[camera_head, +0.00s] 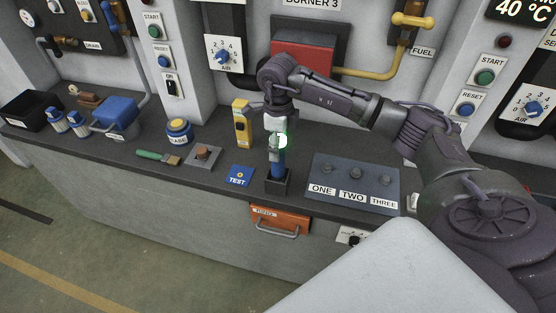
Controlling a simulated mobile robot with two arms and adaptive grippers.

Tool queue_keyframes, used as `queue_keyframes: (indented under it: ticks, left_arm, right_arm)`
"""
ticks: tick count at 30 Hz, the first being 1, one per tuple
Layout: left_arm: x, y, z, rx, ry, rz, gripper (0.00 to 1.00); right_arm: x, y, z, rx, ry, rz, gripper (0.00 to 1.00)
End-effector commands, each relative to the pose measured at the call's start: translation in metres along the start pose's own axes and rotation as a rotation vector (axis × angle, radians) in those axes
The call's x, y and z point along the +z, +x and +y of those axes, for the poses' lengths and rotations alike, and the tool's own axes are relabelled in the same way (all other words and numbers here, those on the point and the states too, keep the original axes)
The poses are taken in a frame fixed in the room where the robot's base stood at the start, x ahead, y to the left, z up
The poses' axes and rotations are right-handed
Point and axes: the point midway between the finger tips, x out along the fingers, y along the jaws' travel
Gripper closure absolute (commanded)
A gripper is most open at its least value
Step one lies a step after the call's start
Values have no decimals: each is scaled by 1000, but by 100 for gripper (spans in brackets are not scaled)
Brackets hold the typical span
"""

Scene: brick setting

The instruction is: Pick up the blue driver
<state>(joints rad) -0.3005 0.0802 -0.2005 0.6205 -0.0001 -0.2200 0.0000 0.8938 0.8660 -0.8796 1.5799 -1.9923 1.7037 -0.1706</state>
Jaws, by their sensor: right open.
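The blue driver (278,170) stands upright in a small dark square holder (277,187) near the front edge of the counter. My right gripper (276,148) points down directly over the driver, with its fingers at the driver's upper part. It is open. The fingers and a bright green-white glow hide the driver's top, and I cannot tell whether they touch it. My left gripper is not in view.
A blue TEST block (239,176) lies left of the holder, and a yellow device (242,122) stands behind it. A panel marked ONE, TWO, THREE (345,182) is close on the right. An orange drawer (281,219) is below the counter edge.

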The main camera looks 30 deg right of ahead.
Motion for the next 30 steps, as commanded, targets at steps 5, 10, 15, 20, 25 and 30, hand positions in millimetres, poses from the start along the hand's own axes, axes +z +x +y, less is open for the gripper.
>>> queue_keyframes:
  ticks: [5, 10, 15, 20, 25, 30]
  left_arm:
    - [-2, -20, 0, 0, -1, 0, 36]
    - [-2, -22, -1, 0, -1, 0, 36]
    - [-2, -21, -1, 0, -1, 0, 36]
    - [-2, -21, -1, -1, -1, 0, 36]
    - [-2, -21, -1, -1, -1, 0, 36]
    - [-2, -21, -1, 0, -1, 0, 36]
  right_arm:
    - [0, 24, 1, 3, 1, 3, 31]
    - [1, 36, 1, 2, 0, 0, 31]
    - [1, 36, 1, 1, 0, 0, 31]
    - [1, 36, 0, 1, 1, 0, 58]
    - [1, 35, 0, 1, 1, 0, 86]
    - [1, 34, 0, -1, 1, -2, 100]
